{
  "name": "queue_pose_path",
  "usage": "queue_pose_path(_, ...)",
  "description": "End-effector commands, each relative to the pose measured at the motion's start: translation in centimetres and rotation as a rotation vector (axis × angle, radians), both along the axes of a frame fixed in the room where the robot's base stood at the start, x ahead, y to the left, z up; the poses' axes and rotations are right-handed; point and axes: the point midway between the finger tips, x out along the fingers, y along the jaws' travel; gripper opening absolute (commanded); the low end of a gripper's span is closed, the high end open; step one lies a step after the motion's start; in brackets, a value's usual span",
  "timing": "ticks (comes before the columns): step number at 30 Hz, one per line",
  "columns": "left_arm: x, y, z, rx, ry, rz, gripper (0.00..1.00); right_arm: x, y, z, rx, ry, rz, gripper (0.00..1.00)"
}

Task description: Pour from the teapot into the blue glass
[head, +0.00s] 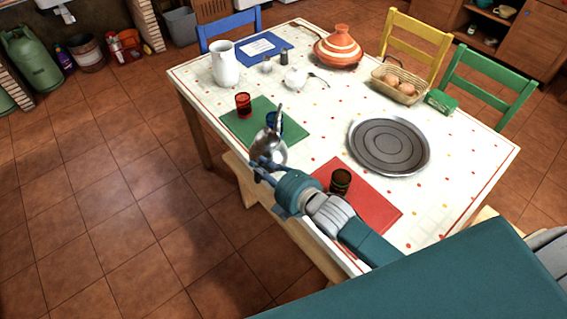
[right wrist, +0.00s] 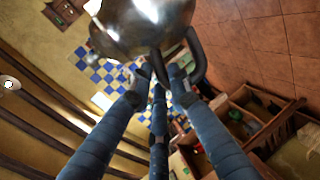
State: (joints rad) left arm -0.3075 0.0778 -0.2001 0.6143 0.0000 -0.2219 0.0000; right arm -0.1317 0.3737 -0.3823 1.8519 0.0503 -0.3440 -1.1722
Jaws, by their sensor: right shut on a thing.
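The shiny metal teapot (head: 268,150) is in my right gripper (head: 264,168) by the near left edge of the table. My right gripper is shut on it. In the right wrist view the teapot (right wrist: 150,22) fills the top, with the right gripper's fingers (right wrist: 162,72) at its handle. In the head view the blue glass (head: 275,121) stands on the green mat, just behind the teapot's upper part, which partly hides it. I cannot tell the teapot's exact tilt or whether it touches the glass. No liquid stream shows. My left gripper is not in view.
A red glass (head: 243,103) stands on the green mat (head: 238,127), left of the blue glass. A dark glass (head: 341,181) is on the red mat (head: 378,207) near my right arm. A round grey tray (head: 390,146), white jug (head: 226,64) and tagine (head: 338,48) stand farther off.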

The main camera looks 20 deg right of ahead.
Motion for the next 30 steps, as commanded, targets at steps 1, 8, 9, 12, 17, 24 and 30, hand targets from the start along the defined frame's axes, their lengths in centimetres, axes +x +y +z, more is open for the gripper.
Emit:
queue_pose_path(1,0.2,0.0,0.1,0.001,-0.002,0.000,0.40,0.4,1.0,0.8,0.000,-0.017,0.008,0.00)
queue_pose_path(8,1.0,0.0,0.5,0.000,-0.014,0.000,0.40,0.6,2.5,1.2,0.005,-0.007,0.018,0.00)
queue_pose_path(9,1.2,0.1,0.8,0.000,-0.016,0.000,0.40,0.6,2.5,1.3,0.008,-0.002,0.018,0.00)
queue_pose_path(12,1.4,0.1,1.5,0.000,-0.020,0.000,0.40,0.6,2.4,1.7,0.021,0.019,0.018,0.00)
queue_pose_path(17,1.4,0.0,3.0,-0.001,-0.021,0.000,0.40,0.6,2.4,2.5,0.051,0.064,0.019,0.00)
queue_pose_path(24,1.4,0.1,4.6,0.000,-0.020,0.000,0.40,0.6,2.4,3.4,0.104,0.143,0.019,0.00)
queue_pose_path(30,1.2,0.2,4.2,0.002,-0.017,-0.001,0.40,0.5,2.4,3.1,0.104,0.140,0.019,0.00)
